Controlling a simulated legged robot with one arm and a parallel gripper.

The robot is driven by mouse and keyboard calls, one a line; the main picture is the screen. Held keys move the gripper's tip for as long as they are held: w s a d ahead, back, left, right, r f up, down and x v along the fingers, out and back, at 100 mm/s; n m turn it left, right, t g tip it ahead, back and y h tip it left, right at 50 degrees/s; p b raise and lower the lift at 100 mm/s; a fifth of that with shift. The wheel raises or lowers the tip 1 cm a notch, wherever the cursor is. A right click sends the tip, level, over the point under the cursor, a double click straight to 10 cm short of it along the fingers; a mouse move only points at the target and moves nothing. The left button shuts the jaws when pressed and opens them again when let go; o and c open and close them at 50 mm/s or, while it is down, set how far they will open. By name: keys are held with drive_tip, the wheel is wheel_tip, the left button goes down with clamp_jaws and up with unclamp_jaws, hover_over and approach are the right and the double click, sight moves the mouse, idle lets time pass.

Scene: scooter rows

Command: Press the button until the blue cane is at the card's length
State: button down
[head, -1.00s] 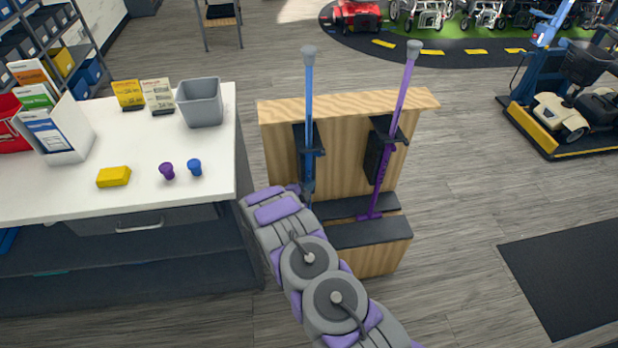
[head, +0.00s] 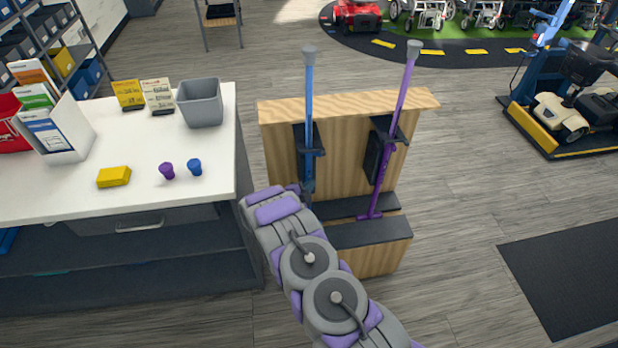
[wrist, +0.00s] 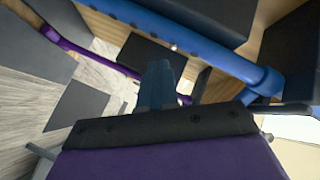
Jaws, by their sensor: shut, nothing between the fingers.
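The blue cane (head: 309,95) stands nearly upright, grey tip up, in a black holder on the left of a wooden stand. In the wrist view the blue cane (wrist: 215,55) crosses the top close to my gripper (wrist: 162,75), which is shut and empty, a little apart from the tube. A small pale spot on the tube may be the button; I cannot be sure. In the head view my arm's end reaches the cane's lower part and my fingers are hidden. A yellow card (head: 128,95) and a cream card (head: 158,96) stand on the counter, their print unreadable.
A purple cane (head: 398,95) leans in the stand's (head: 345,105) right holder. The white counter (head: 110,205) at left bears a grey bin (head: 200,102), a yellow block (head: 114,177) and purple and blue caps. Floor right of the stand is clear up to a dark mat (head: 570,285).

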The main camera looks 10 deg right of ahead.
drive_tip(key=shift+w, duration=0.1)
drive_tip(key=shift+w, duration=0.3)
drive_tip(key=shift+w+r+b, duration=0.2)
drive_tip(key=shift+w+b, duration=0.25)
drive_tip(key=shift+w, duration=0.2)
idle(1.2)
drive_tip(key=shift+s+f, duration=0.15)
drive_tip(key=shift+s, duration=0.8)
drive_tip(key=shift+s+d+p, duration=0.1)
drive_tip(key=shift+s+p, duration=0.45)
drive_tip(key=shift+s, duration=2)
